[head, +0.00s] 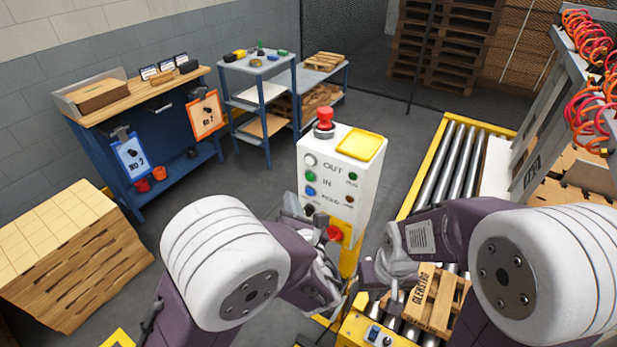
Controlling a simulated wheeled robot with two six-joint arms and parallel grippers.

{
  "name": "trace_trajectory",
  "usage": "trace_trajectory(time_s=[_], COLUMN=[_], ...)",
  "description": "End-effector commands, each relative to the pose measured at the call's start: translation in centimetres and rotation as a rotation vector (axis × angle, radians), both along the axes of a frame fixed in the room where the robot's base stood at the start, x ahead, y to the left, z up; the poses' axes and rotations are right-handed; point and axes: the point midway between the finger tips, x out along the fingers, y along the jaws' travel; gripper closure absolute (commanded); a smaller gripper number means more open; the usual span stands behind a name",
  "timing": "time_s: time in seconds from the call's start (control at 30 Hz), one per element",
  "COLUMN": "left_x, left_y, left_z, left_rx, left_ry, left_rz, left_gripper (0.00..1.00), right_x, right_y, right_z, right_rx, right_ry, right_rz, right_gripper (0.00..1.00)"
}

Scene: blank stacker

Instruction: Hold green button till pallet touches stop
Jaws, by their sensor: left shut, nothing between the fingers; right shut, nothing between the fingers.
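The white control box (340,165) stands in the middle on a yellow post. The green button (311,176) is on its front, left of the word IN, below a white button and above a blue one. My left gripper (328,275) is shut and empty, low in front of the box and below the green button, apart from it. My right gripper (368,275) is shut and empty, to the right of the post. A wooden pallet (437,303) with dark lettering lies on the rollers, partly hidden by my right arm. I cannot make out the stop.
A red mushroom button (324,118) and a yellow pad (360,145) top the box. A red knob (334,233) sits low on its front. The roller conveyor (445,170) runs along the right. A blue workbench (170,150) and stacked boards (65,255) stand left.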

Motion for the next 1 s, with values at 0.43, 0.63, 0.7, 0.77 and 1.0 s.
trace_trajectory(time_s=[0.43, 0.63, 0.7, 0.77, 1.0], left_x=[3.9, 4.0, 4.0, 4.0, 4.0], left_y=[-2.8, -2.9, -2.9, -2.9, -2.9], left_z=[0.0, 0.0, 0.0, 0.0, 0.0], left_rx=[0.000, 0.000, 0.000, 0.000, 0.000], left_ry=[0.001, 0.000, 0.000, 0.000, 0.000], left_rz=[0.001, 0.000, 0.000, 0.000, 0.000], left_gripper=[1.00, 1.00, 1.00, 1.00, 1.00], right_x=[0.0, 0.0, 0.0, 0.0, 0.0], right_y=[0.0, 0.0, 0.0, 0.0, 0.0], right_z=[0.7, 0.7, 0.6, 0.6, 0.6], right_rx=[0.000, 0.000, 0.000, 0.000, 0.000], right_ry=[0.000, 0.000, 0.000, 0.000, 0.000], right_rz=[0.000, 0.000, 0.000, 0.000, 0.000], right_gripper=[1.00, 1.00, 1.00, 1.00, 1.00])
